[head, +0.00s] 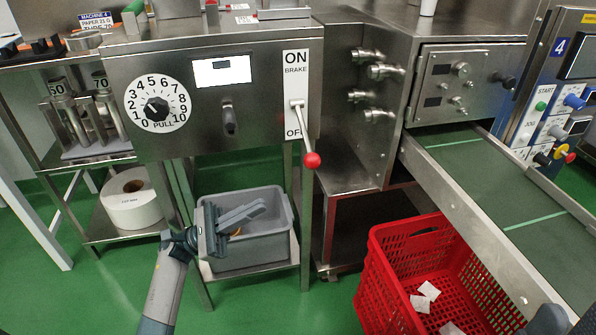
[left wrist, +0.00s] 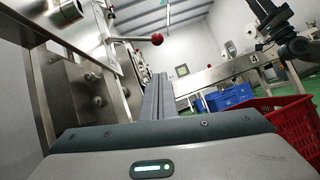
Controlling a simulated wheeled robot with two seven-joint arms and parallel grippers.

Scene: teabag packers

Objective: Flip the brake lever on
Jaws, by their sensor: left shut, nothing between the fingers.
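The brake lever (head: 303,130) is a silver rod with a red ball knob (head: 312,160) on a white plate (head: 296,95) marked ON at the top and OFF at the bottom. The lever points down, its knob just below the OFF mark.
A grey bin (head: 285,225) stands on the low shelf under the panel. A numbered PULL dial (head: 157,107) is left of the lever. A red crate (head: 385,290) with white teabags stands at right, below the conveyor (head: 480,160). Space directly around the knob looks clear.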

